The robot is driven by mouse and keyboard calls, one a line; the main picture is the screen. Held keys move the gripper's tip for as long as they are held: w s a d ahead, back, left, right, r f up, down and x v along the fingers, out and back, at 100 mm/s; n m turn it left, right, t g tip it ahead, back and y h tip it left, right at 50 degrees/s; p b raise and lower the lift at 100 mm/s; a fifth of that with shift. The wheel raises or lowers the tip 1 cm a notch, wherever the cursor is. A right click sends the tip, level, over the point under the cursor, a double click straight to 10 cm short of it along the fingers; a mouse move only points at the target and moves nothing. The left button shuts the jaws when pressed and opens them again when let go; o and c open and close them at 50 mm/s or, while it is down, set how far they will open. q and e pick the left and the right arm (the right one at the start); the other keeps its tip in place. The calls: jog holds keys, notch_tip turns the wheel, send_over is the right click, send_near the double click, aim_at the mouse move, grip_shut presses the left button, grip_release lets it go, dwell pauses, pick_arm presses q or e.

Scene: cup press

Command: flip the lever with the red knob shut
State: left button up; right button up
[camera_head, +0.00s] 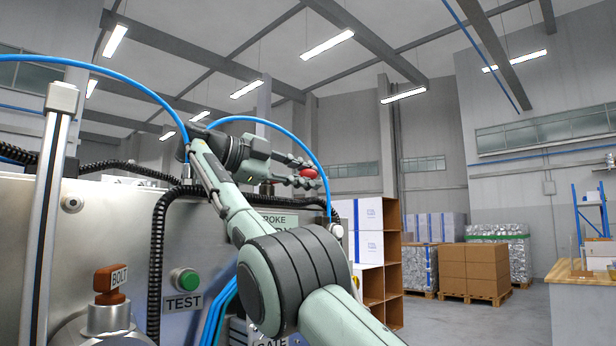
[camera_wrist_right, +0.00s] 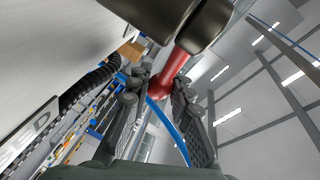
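The red knob (camera_head: 308,172) shows in the head view at the tips of my right gripper (camera_head: 307,173), above the back of the machine. In the right wrist view the red knob (camera_wrist_right: 175,68) is a red bar, its upper end against a dark rounded part. The two fingers of my right gripper (camera_wrist_right: 163,88) stand apart on either side of its lower end. I see no clear clamping; the gripper looks open around the knob. The lever itself is mostly hidden. My left gripper is not in view.
Shelving, boxes (camera_head: 473,268) on pallets and a wooden bench (camera_head: 580,272) stand farther right. The floor there is open.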

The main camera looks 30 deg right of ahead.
jog(key=o, duration=0.5)
jog(key=shift+a, duration=0.1)
jog(key=shift+c, duration=0.2)
jog(key=shift+w+t, duration=0.1)
jog(key=shift+t, duration=0.2)
